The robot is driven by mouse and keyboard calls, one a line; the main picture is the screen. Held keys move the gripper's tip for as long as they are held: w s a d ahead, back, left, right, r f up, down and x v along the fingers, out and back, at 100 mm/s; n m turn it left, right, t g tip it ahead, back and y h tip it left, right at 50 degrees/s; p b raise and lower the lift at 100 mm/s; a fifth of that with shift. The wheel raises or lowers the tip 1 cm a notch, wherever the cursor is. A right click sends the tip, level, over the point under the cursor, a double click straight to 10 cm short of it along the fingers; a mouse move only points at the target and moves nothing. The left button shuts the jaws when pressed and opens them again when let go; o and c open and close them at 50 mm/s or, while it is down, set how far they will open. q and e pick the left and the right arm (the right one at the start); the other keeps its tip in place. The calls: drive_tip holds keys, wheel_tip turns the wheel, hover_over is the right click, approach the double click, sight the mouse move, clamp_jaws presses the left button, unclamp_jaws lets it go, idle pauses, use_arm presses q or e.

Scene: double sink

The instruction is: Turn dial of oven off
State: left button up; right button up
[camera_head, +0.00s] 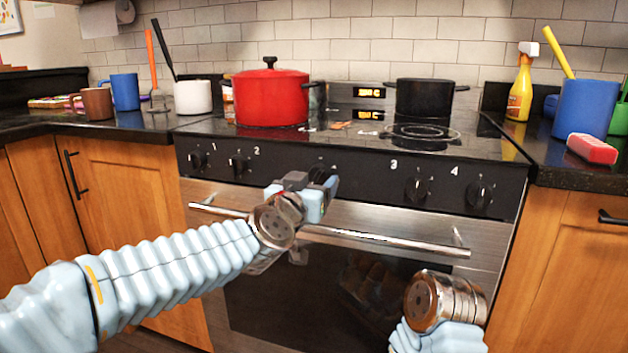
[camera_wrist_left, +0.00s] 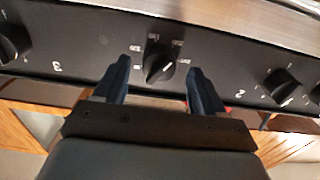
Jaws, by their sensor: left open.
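The oven's middle dial (camera_wrist_left: 160,68) is a black knob with small white markings around it, on the black control panel (camera_head: 365,172). In the head view the knob (camera_head: 321,174) is partly hidden by my left gripper (camera_head: 318,188). In the left wrist view the open fingers of my left gripper (camera_wrist_left: 160,76) stand on either side of the knob, with a gap on each side. The oven door (camera_head: 330,275) is closed below the panel. My right wrist shows low at the right in the head view, but its gripper is not visible.
Burner knobs 1 (camera_head: 196,160), 2 (camera_head: 238,166), 3 (camera_head: 416,187) and 4 (camera_head: 480,194) flank the dial. The door handle (camera_head: 380,240) runs just below. A red pot (camera_head: 270,98) and a black pot (camera_head: 424,98) stand on the stovetop.

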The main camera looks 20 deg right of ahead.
use_arm(q)
drive_tip(key=shift+x, duration=0.8)
drive_tip(key=c, duration=1)
drive_tip(key=shift+c, duration=0.2)
